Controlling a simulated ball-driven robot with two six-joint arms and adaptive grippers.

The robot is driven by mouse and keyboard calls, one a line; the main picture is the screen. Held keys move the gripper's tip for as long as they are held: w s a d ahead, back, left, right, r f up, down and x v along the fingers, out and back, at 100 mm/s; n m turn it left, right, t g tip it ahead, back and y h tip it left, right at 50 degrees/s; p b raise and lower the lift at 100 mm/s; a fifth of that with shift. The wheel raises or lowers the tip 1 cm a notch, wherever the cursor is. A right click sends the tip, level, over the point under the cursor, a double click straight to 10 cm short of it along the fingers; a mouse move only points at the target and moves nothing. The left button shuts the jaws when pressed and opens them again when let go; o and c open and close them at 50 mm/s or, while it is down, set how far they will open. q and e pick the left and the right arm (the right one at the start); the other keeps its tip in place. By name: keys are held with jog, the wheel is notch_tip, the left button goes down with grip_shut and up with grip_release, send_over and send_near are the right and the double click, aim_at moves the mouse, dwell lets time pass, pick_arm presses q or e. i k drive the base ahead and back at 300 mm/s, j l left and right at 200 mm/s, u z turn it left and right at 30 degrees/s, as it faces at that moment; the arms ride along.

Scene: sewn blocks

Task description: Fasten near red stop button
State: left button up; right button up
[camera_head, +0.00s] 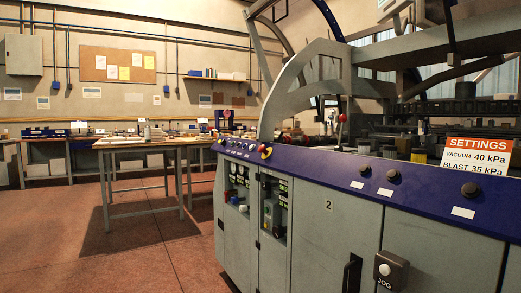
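A red stop button on a yellow base (265,152) sits near the left end of the dark blue sloping panel (330,172) of a large grey machine. Several small knobs or lamps sit to its left on the same panel. No loose fastener can be made out near the button at this size. Neither of my grippers is in view.
The grey machine cabinet (345,230) fills the right side, with a JOG button box (391,269) low on its front. A SETTINGS sign (478,156) stands above the panel. A work table (128,143) stands at left; the reddish floor (150,260) before it is clear.

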aim_at(262, 149)
jog(key=i+j+z, duration=0.1)
jog(key=i+j, duration=0.2)
jog(key=i+j+z, duration=0.1)
jog(key=i+j, duration=0.2)
jog(key=i+j+z, duration=0.1)
jog(key=i+j, duration=0.25)
jog(key=i+j+z, duration=0.15)
jog(key=i+j, duration=0.2)
jog(key=i+j+z, duration=0.1)
jog(key=i+j, duration=0.2)
jog(key=i+j+z, duration=0.1)
jog(key=i+j, duration=0.2)
jog(key=j, duration=0.2)
jog(key=i+j+z, duration=0.1)
jog(key=i+j, duration=0.15)
jog(key=j, duration=0.2)
jog(key=i+j+z, duration=0.1)
jog(key=i+j, duration=0.15)
jog(key=j, duration=0.2)
